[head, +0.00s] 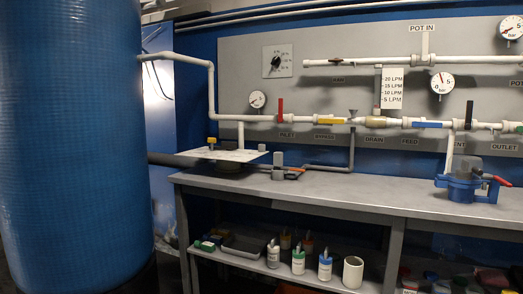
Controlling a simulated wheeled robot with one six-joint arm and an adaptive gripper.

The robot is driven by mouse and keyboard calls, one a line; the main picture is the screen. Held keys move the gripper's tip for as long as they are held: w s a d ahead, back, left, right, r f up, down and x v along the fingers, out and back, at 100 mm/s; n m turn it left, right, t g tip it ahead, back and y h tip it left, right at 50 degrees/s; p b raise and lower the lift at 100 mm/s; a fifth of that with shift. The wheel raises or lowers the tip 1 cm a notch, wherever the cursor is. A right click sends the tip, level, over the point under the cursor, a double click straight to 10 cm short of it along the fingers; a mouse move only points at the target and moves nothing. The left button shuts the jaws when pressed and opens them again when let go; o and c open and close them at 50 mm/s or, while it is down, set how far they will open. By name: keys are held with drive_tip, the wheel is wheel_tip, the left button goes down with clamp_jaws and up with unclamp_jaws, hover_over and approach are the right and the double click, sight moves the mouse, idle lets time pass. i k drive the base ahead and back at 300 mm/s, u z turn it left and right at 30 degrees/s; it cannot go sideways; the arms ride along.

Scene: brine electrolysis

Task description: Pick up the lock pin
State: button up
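I cannot make out the lock pin for sure in the head view. A small yellow-topped piece (211,142) stands on a white plate (232,156) at the left end of the bench. A small grey block (278,165) and a low dark piece with orange on it (294,172) lie on the bench just right of the plate. They are too small to tell whether either is the pin. My gripper is not in view.
A large blue tank (72,140) fills the left side. The grey bench (345,190) is mostly clear in its middle. A blue device with a red handle (466,188) sits at right. Bottles (298,262) and a white cup (353,272) stand on the lower shelf.

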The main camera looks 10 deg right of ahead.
sight(210, 139)
drive_tip(key=u, duration=0.2)
drive_tip(key=i, duration=0.5)
drive_tip(key=u, duration=0.5)
drive_tip(key=i, duration=1)
